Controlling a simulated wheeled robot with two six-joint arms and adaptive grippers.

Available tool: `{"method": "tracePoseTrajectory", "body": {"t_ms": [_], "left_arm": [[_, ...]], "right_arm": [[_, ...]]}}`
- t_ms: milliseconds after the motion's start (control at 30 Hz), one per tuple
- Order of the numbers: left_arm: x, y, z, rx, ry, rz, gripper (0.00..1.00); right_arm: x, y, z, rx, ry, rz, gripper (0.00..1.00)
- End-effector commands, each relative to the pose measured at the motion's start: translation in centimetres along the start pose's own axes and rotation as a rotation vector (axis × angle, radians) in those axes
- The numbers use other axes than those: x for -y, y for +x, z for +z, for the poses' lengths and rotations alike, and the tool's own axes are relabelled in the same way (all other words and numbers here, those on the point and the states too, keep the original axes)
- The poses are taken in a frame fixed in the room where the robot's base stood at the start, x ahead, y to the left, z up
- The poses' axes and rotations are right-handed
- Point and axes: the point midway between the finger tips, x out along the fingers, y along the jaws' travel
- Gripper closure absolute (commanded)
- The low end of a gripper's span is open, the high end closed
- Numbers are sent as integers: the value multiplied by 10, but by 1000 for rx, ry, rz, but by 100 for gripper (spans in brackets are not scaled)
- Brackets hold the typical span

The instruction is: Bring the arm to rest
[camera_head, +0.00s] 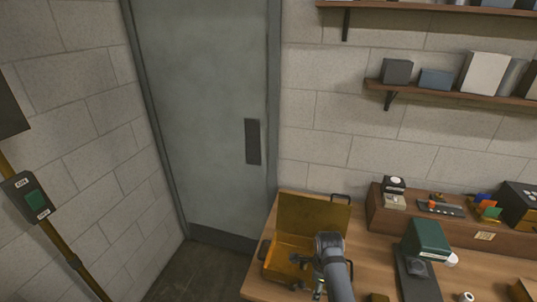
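One grey arm of mine (337,278) rises from the bottom edge, right of centre, over the wooden table. I take it to be my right arm. Its rounded end joint sits beside an open yellow metal box (314,214) with its lid up. A small dark part that looks like my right gripper (301,262) is at the left of this joint, over the box. It is too small and dark to tell whether its fingers are open or shut, or hold anything. My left arm and gripper are not in view.
The wooden table (257,286) also bears a green block-like thing (428,238), a black strip (415,283) and a white roll (466,297). A raised wooden shelf (408,221) with small parts stands behind. A grey door (205,110) and open floor lie left.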

Motion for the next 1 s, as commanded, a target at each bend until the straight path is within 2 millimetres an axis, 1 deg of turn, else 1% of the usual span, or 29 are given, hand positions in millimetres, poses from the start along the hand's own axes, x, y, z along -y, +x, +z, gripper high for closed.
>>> {"method": "tracePoseTrajectory", "body": {"t_ms": [33,100,167,333,467,600,700,900,1000], "left_arm": [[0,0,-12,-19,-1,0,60],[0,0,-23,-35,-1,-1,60],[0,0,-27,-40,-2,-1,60],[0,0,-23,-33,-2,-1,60],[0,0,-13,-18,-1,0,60],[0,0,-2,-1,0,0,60],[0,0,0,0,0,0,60],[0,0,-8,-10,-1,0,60],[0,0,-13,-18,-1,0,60]], "right_arm": [[-3,2,-7,-2,-36,-6,48],[-8,3,-15,-3,-103,-17,48],[-12,4,-23,-4,-169,-28,48],[-29,3,-51,-19,-410,-69,48],[-48,-3,-75,-45,-655,-107,48],[-72,-15,-100,-89,-962,-146,48],[-88,-28,-113,-127,-1177,-170,48],[-116,-53,-129,-196,-1541,-201,48],[-127,-66,-133,-228,-1697,-214,48]]}}
